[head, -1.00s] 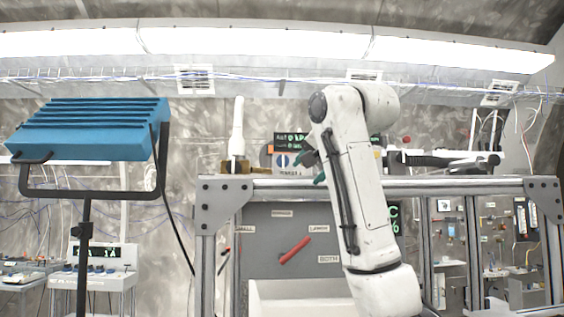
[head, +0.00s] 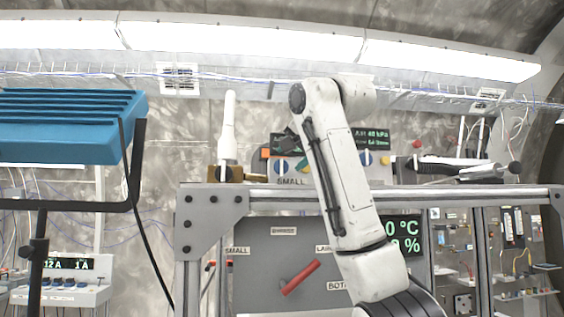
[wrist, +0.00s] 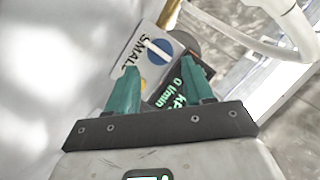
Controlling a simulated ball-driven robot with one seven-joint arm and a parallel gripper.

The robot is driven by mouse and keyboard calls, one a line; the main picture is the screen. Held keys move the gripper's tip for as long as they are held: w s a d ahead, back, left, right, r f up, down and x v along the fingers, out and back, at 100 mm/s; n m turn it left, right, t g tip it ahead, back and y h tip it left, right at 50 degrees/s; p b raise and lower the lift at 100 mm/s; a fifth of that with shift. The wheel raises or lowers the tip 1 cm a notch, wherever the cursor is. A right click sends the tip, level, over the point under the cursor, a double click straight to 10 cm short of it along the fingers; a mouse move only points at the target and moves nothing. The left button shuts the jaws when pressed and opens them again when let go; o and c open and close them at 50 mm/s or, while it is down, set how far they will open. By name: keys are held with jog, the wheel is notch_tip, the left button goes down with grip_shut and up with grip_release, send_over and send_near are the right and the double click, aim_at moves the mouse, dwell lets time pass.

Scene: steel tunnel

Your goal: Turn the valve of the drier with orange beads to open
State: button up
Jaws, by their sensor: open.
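In the wrist view, a grey panel marked SMALL (wrist: 138,47) bears a round blue valve (wrist: 165,44) with a pale bar handle. My gripper (wrist: 160,84) is open, its two teal fingers apart and empty, with the panel and a dark display beyond them. In the head view, the SMALL panel (head: 291,182) and its blue dial (head: 281,166) stand on the frame's top, left of my arm. A second blue dial (head: 365,158) is right of it. An orange patch (head: 265,154) shows by the left panel; I cannot tell whether it is beads.
A metal frame (head: 400,199) runs across the front. Below it, a grey board holds a tilted red lever (head: 300,277) among labels. A white upright tool (head: 228,130) stands at left, a dark long tool (head: 440,165) at right. A blue lamp (head: 70,125) stands far left.

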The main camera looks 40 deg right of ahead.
aim_at(282, 167)
jog(key=p+x, duration=0.2)
jog(key=x, duration=0.4)
jog(key=shift+w, duration=0.25)
jog(key=shift+c, duration=0.4)
jog(key=c, duration=0.7)
